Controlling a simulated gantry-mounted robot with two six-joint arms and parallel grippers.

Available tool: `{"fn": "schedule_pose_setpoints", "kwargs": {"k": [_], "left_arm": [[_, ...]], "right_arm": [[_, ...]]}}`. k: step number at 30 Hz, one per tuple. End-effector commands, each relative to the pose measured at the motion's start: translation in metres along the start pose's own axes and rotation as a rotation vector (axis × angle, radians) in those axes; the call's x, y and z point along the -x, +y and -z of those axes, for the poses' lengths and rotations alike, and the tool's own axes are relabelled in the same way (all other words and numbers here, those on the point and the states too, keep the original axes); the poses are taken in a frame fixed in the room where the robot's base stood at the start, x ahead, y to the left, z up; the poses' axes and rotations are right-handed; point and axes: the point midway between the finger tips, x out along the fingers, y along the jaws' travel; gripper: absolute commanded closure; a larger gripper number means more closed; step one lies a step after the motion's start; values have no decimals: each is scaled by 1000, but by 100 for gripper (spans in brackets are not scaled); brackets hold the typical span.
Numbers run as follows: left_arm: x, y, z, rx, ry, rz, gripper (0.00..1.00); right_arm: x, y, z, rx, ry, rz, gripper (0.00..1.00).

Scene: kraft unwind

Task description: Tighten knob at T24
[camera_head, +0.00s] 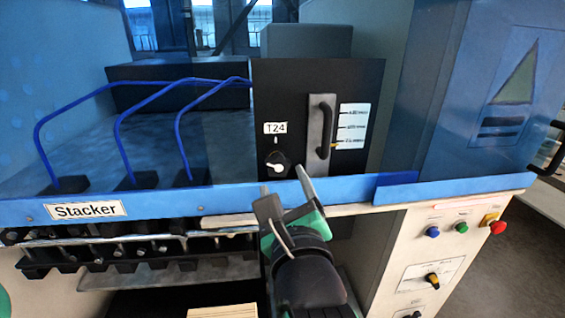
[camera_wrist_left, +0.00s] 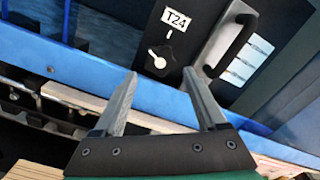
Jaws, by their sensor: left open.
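The T24 knob (camera_head: 277,164) is a small dark knob with a white pointer on a black panel, below the white T24 label (camera_head: 275,128). In the left wrist view the knob (camera_wrist_left: 158,57) lies ahead of my fingers, with the T24 label (camera_wrist_left: 175,19) above it. My left gripper (camera_head: 284,185) is in front of and below the knob, apart from it. In the left wrist view my left gripper (camera_wrist_left: 158,85) has its two grey fingers spread with nothing between them. My right gripper is not in view.
A black handle (camera_head: 325,130) stands just right of the knob. The blue ledge (camera_head: 345,190) runs below the panel. Blue curved tubes (camera_head: 120,118) rise at the left, by the Stacker label (camera_head: 86,210). Coloured buttons (camera_head: 461,227) and a rotary switch (camera_head: 432,280) are at lower right.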

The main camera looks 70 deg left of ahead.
Motion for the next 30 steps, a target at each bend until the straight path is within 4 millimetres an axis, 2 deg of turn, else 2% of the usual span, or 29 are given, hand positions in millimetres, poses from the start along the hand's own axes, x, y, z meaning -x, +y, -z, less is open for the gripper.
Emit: {"fn": "schedule_pose_setpoints", "kwargs": {"k": [3, 9, 19, 30], "left_arm": [[-28, -1, -4, -4, -2, -5, 26], [-55, -1, -2, -3, -1, -1, 26], [-60, 0, 0, -2, 1, 1, 28], [-59, 0, 0, -2, 0, 1, 94]], "right_arm": [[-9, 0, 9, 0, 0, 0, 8], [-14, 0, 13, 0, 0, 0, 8], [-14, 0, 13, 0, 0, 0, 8], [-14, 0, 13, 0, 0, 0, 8]]}}
